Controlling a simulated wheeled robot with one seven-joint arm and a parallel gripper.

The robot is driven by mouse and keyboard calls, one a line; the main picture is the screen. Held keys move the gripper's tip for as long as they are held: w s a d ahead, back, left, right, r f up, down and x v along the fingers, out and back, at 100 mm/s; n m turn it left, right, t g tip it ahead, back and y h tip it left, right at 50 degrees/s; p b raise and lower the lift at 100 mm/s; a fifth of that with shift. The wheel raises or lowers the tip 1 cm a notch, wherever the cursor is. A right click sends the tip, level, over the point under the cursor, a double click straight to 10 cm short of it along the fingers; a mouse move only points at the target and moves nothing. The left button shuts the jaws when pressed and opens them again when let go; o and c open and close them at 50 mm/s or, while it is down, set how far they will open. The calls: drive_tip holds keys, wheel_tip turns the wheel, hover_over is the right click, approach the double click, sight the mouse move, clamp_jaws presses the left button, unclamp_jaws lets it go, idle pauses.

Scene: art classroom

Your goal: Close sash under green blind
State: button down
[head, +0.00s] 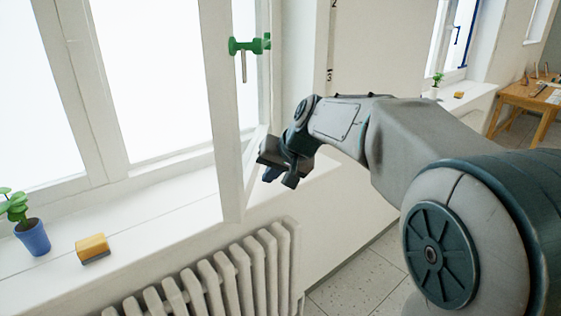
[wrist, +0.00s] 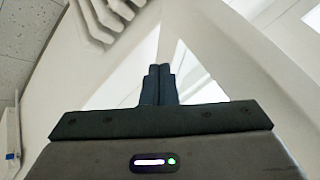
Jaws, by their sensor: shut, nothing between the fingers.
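A white window sash (head: 226,120) stands swung open into the room, with a green handle (head: 250,46) on its edge. No green blind shows in either view. My gripper (head: 268,174) is just right of the sash's lower part, above the sill. In the wrist view my gripper's two dark fingers (wrist: 158,72) are together, with nothing held. White frame surfaces lie beyond the fingertips. I cannot tell whether the fingers touch the sash.
A white radiator (head: 225,277) is below the sill (head: 150,222). A potted plant (head: 32,235) and a yellow sponge-like block (head: 92,247) stand on the sill at left. Another windowsill and a wooden table (head: 530,98) are at the far right.

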drive_tip(key=shift+w+a+f+p, duration=0.1)
drive_tip(key=shift+w+a+p, duration=0.2)
drive_tip(key=shift+a, duration=0.75)
drive_tip(key=shift+w+a+f+p, duration=0.15)
drive_tip(key=shift+a+p, duration=0.1)
drive_tip(key=shift+a, duration=0.75)
drive_tip(key=shift+a+r, duration=0.1)
